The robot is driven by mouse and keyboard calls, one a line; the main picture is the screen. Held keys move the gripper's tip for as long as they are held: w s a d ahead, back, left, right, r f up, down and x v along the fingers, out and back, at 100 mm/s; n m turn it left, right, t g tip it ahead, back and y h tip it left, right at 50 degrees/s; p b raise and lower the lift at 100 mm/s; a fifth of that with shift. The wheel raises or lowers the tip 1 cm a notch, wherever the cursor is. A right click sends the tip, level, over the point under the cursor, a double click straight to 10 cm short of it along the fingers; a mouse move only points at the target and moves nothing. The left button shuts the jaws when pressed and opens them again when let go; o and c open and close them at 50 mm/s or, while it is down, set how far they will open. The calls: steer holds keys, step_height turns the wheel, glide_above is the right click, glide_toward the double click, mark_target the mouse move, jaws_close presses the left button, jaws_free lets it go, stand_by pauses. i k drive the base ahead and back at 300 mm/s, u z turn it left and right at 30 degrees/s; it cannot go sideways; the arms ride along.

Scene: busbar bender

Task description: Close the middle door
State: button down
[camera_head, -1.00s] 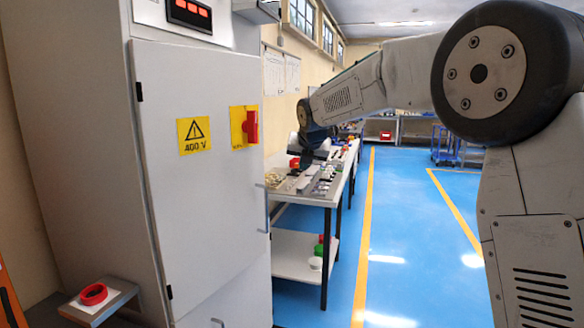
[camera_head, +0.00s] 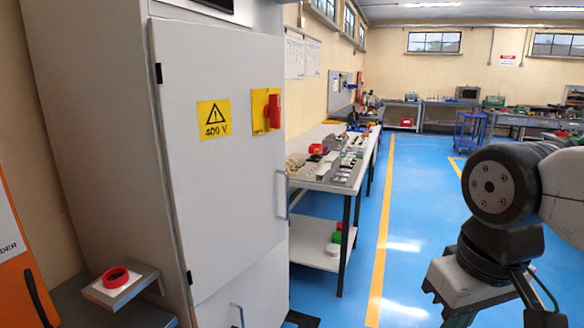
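The middle door (camera_head: 222,150) is the large light grey panel on the tall cabinet at left. It carries a yellow 400 V warning label (camera_head: 214,119), a red switch (camera_head: 273,111) on a yellow plate, and a vertical bar handle (camera_head: 282,195) at its right edge. Its hinges are on the left edge. It looks flush or nearly flush with the cabinet; I cannot tell whether a small gap is left. My gripper is at the lower right, mostly cut off by the bottom edge. It is well apart from the door, and its fingers are hidden.
A lower panel (camera_head: 250,290) with its own handle sits below the door. A workbench (camera_head: 325,185) with parts stands behind the cabinet. Blue floor (camera_head: 420,200) is clear to the right.

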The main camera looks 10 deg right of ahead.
mark_target(228, 184)
steer(key=u, duration=0.05)
steer(key=i, duration=0.85)
steer(key=z, duration=0.35)
